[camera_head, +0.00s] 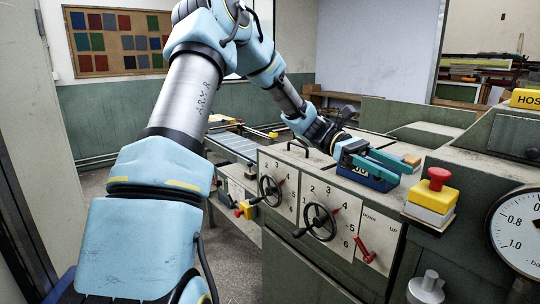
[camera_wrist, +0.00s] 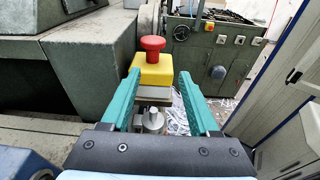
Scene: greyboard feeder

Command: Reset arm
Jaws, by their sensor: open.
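My gripper (camera_head: 392,163) is open, with two teal fingers pointing right over the green machine's top, toward the red emergency button. In the wrist view my gripper (camera_wrist: 160,84) shows its fingers spread apart, with nothing held between them. The red button (camera_head: 438,177) sits on a yellow box (camera_head: 432,196) on the machine, to the right of the fingertips. In the wrist view the red button (camera_wrist: 152,46) and yellow box (camera_wrist: 152,70) appear beyond and between the fingers. A dark blue block (camera_head: 370,178) shows just below the gripper, partly hidden by it.
The machine's front panel (camera_head: 330,214) carries two black handwheels (camera_head: 319,222) and a red lever (camera_head: 366,250). A pressure gauge (camera_head: 518,232) is at the right edge. Open floor (camera_head: 229,262) shows at lower left of the machine.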

